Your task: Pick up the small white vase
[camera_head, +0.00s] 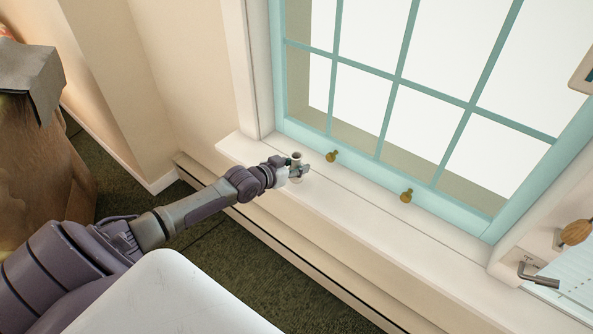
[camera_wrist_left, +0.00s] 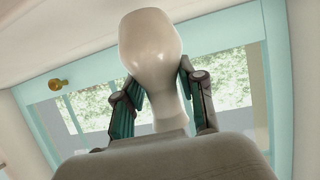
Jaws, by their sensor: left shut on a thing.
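The small white vase (camera_head: 297,157) is at the white window sill in the head view, mostly hidden by my gripper. In the left wrist view the vase (camera_wrist_left: 151,50) is large and glossy, with a rounded body and a narrower part between the fingers. My left gripper (camera_head: 298,171) is shut on it, with one finger on each side; it also shows in the left wrist view (camera_wrist_left: 160,90). I cannot tell whether the vase touches the sill. My right gripper is not in view.
The white sill (camera_head: 345,205) is clear to the right of the gripper. Behind it stands a teal-framed window (camera_head: 380,75) with brass knobs (camera_head: 406,196). A brown paper-like bag (camera_head: 45,140) stands at the far left. A metal handle (camera_head: 538,276) sticks out at lower right.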

